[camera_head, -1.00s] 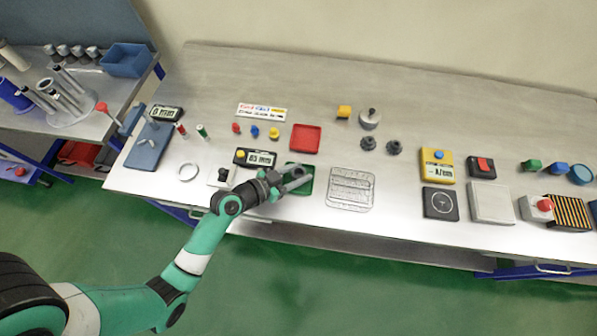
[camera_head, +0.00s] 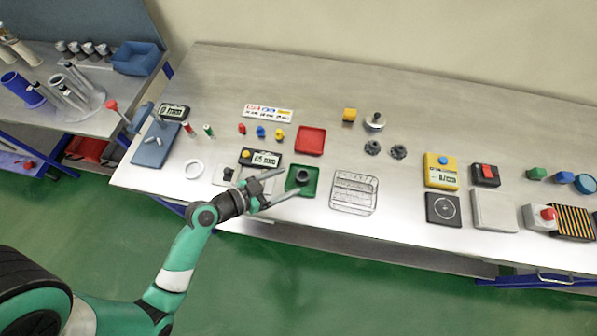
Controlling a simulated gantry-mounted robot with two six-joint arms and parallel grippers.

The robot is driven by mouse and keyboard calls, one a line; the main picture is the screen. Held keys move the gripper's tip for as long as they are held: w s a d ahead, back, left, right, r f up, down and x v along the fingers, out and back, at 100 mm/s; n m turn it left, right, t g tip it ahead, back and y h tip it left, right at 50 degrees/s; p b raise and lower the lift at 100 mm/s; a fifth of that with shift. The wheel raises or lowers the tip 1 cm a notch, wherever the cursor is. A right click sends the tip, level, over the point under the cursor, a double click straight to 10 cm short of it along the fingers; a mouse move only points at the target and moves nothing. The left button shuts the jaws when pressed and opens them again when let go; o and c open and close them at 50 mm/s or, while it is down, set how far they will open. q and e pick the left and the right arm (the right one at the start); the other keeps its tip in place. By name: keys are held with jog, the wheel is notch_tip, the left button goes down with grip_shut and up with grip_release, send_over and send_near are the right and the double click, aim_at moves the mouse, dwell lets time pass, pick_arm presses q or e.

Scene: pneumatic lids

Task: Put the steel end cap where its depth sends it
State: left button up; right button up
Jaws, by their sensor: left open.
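A dark grey round cap (camera_head: 303,176), which looks like the end cap, sits inside the green tray (camera_head: 293,190) near the front of the bench. My left gripper (camera_head: 284,182) is open and empty, just left of the green tray, its fingers spread and pointing at it. The red tray (camera_head: 310,140) behind is empty. A depth gauge with a display (camera_head: 265,158) stands to the left, its reading blurred, perhaps 65 mm. My right gripper is not in view.
A clear compartment box (camera_head: 354,192) lies right of the green tray. Red, blue and yellow pegs (camera_head: 261,132) stand behind the gauge. Two dark knobbed parts (camera_head: 398,152) and a steel knob (camera_head: 375,121) stand further back. A white ring (camera_head: 194,168) lies left.

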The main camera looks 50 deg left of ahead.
pick_arm(q)
jog(key=p+v, duration=0.1)
jog(key=v, duration=0.4)
jog(key=shift+w+r+p, duration=0.1)
jog(key=shift+p, duration=0.3)
jog(key=shift+s, duration=0.2)
